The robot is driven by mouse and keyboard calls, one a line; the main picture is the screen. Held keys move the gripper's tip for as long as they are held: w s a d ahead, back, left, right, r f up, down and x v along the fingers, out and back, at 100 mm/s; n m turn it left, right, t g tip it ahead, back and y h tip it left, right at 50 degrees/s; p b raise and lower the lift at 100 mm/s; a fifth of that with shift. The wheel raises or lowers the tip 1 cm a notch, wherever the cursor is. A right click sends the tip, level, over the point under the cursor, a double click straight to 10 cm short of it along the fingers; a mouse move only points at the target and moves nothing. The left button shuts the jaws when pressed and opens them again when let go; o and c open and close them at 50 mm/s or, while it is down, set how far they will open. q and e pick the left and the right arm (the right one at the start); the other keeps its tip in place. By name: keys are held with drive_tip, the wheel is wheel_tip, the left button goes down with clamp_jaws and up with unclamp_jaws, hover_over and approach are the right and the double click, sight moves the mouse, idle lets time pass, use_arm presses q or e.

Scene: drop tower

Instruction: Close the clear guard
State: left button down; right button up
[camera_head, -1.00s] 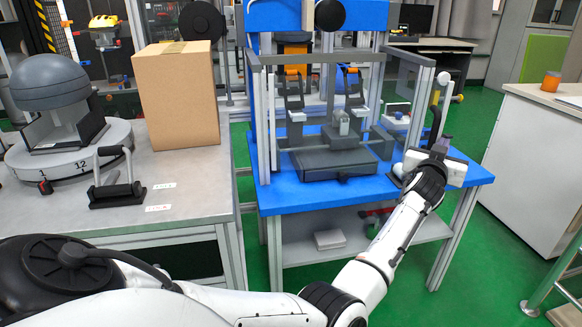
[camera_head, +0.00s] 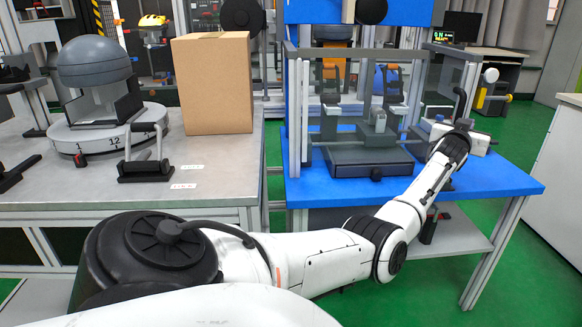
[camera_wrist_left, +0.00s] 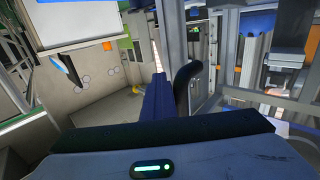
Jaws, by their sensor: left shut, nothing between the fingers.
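The clear guard (camera_head: 446,77) is a see-through panel in a grey frame at the right of the drop tower. It stands at an angle to the tower's front, and the front is uncovered. My left gripper (camera_head: 459,101) is at the guard's outer edge, low down, with its dark fingers pointing up. It is shut and empty. I cannot tell whether it touches the panel. My right gripper is not in view.
The tower stands on a blue table (camera_head: 340,192). To the left, a grey bench (camera_head: 215,170) carries a cardboard box (camera_head: 212,85) and a domed device (camera_head: 98,62). Green floor is open at the right.

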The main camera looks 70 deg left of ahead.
use_arm(q)
drive_tip(key=shift+s+a+r, duration=0.15)
drive_tip(key=shift+s+a, duration=0.15)
drive_tip(key=shift+a, duration=0.45)
drive_tip(key=s+d+p, duration=0.2)
drive_tip(key=s+d, duration=0.1)
drive_tip(key=d, duration=1.1)
drive_tip(key=shift+s+d+p, duration=0.25)
drive_tip(key=shift+d+p, duration=0.15)
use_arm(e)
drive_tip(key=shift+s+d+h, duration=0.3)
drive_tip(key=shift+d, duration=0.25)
